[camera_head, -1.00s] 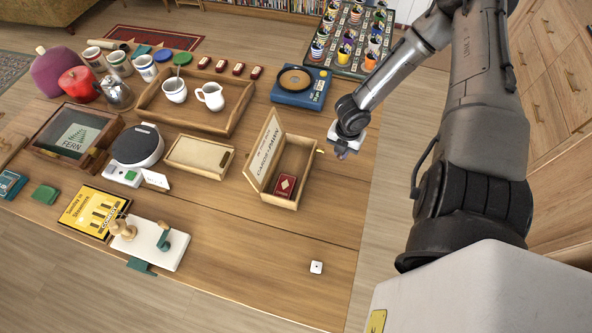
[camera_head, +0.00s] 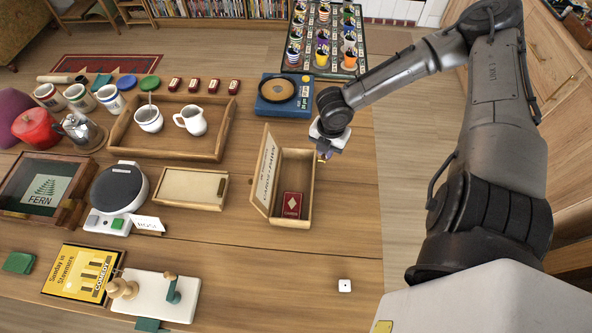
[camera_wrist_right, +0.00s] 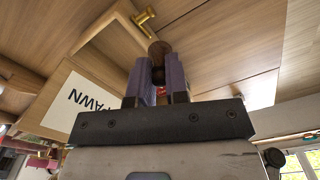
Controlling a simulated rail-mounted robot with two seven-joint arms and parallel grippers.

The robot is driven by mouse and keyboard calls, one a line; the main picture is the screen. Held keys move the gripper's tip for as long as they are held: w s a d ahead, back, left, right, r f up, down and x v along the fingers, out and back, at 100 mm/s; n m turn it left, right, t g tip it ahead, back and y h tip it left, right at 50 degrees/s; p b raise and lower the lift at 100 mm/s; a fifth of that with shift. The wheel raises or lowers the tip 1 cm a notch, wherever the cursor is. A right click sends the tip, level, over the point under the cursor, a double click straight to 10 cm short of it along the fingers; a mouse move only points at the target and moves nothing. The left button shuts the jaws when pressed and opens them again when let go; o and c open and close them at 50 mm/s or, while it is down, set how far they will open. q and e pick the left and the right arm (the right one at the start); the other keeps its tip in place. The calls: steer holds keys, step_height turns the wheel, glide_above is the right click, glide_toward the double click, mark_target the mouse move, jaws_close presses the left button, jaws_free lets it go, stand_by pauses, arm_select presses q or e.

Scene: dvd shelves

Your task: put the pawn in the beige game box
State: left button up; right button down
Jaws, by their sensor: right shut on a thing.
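The beige game box (camera_head: 306,208) stands open on the table in the head view, with its lettered lid raised on the left side. A red card pack with a diamond lies in its near end. My right gripper (camera_head: 324,153) is just beyond the box's far right corner. In the right wrist view its purple fingers (camera_wrist_right: 158,82) are shut on a dark brown, round-headed piece, the pawn (camera_wrist_right: 159,50). The fingers hide most of it. The lid's label (camera_wrist_right: 88,103) reads "PAWN" upside down there. My left gripper is out of view.

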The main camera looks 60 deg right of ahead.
steer(key=w+a+f, duration=0.1)
steer(key=w, duration=0.1)
steer(key=w+a+f+b, duration=0.1)
steer(key=w+f, duration=0.1)
steer(key=w, duration=0.1)
steer(key=w+a+f, duration=0.1)
steer(key=w+f, duration=0.1)
steer(key=shift+w+a, duration=0.35)
steer(key=shift+f+b, duration=0.4)
steer(key=shift+f, duration=1.7)
steer(key=c, duration=1.1)
jaws_free()
steer(key=shift+c, duration=0.2)
steer(key=shift+r, duration=0.25)
step_height(320, 180, up, 12)
steer(key=shift+f+p, duration=0.15)
steer(key=shift+p, duration=0.55)
